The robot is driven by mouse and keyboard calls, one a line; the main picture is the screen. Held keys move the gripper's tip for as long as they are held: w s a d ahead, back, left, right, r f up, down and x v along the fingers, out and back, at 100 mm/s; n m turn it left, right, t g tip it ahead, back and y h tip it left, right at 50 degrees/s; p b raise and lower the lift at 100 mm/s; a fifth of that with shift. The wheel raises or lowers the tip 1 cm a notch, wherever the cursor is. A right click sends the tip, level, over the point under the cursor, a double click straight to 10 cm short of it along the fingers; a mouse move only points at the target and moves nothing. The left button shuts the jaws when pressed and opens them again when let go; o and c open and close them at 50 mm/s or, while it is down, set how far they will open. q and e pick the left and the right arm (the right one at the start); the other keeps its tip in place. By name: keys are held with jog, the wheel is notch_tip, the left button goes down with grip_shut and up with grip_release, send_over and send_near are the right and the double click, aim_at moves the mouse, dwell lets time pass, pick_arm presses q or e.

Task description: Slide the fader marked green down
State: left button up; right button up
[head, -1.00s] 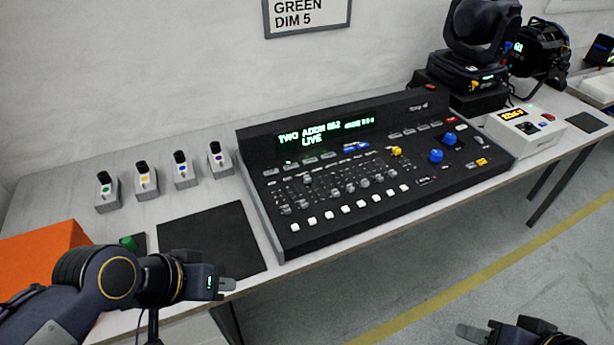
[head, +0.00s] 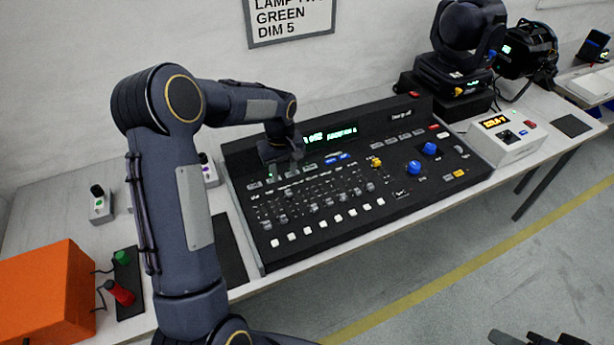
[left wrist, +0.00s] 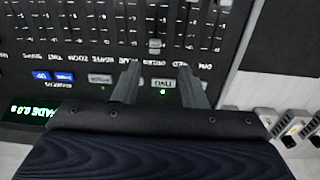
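The dark lighting console (head: 330,225) stands on the table, its faders and white buttons facing me. My left gripper (head: 284,160) is over its upper left part, below the lit display (head: 330,137). In the left wrist view the console is upside down, and my left gripper (left wrist: 160,84) has its two fingers apart with nothing held. A fader cap (left wrist: 155,45) stands near the display end of its slot, just beyond the fingertips. My right gripper (head: 540,337) is cut off at the lower right.
A wall sign (head: 290,18) reads GREEN, DIM 5. Moving-head lamp (head: 462,45) and white control box (head: 508,137) stand at right.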

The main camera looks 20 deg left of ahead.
aim_at(289, 192)
pick_arm(q)
jog(key=shift+w+d+f, duration=0.15)
jog(key=shift+w+f, duration=0.4)
jog(key=shift+f, duration=0.25)
notch_tip(289, 192, down, 7)
jog(key=shift+f+p, duration=0.2)
jog(key=shift+p, duration=0.75)
grip_shut()
